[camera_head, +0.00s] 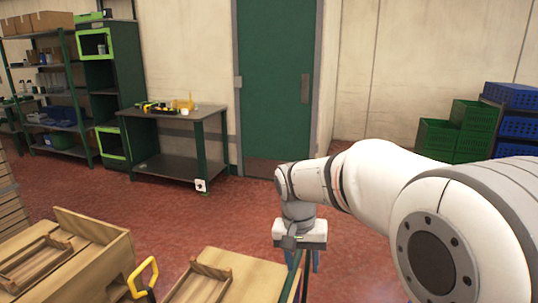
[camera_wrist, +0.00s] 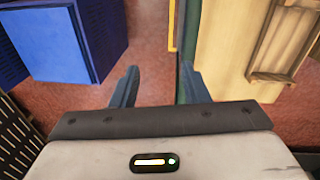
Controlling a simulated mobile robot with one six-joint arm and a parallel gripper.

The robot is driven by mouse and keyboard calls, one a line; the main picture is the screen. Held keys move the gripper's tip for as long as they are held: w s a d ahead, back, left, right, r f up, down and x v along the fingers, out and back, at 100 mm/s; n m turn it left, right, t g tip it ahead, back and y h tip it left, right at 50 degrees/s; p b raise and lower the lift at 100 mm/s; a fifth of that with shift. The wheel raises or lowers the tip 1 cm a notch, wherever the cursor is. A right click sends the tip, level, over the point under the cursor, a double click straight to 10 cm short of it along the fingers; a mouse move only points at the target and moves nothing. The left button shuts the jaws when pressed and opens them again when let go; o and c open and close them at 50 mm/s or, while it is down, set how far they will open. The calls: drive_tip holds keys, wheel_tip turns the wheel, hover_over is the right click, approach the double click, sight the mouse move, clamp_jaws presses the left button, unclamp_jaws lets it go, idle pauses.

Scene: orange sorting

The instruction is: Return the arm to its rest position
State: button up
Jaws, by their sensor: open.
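My gripper (camera_head: 305,262) hangs at the end of my white arm (camera_head: 375,175), low in the middle of the head view, pointing down just right of a wooden surface. In the wrist view my gripper (camera_wrist: 158,82) shows two separated blue-grey fingers with only red floor and part of a dark green edge between them. It is open and empty. The fingertips are partly hidden in the head view.
Wooden boxes (camera_head: 95,228) and a yellow handle (camera_head: 143,272) are at lower left. A blue box (camera_wrist: 65,40) is left of the fingers in the wrist view. A workbench (camera_head: 185,168), shelves, a green door (camera_head: 275,80) and stacked crates (camera_head: 475,120) stand behind. Red floor lies clear between.

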drive_tip(key=s+d+n+t, duration=0.1)
drive_tip(key=s+d, duration=0.2)
drive_tip(key=s, duration=0.5)
drive_tip(key=s+d+n+t+y, duration=0.1)
drive_tip(key=s+d, duration=0.3)
drive_tip(key=s, duration=0.4)
drive_tip(key=shift+s+d+f+n+t, duration=0.2)
drive_tip(key=shift+f+n+t, duration=0.1)
drive_tip(key=shift+f, duration=0.15)
idle(0.6)
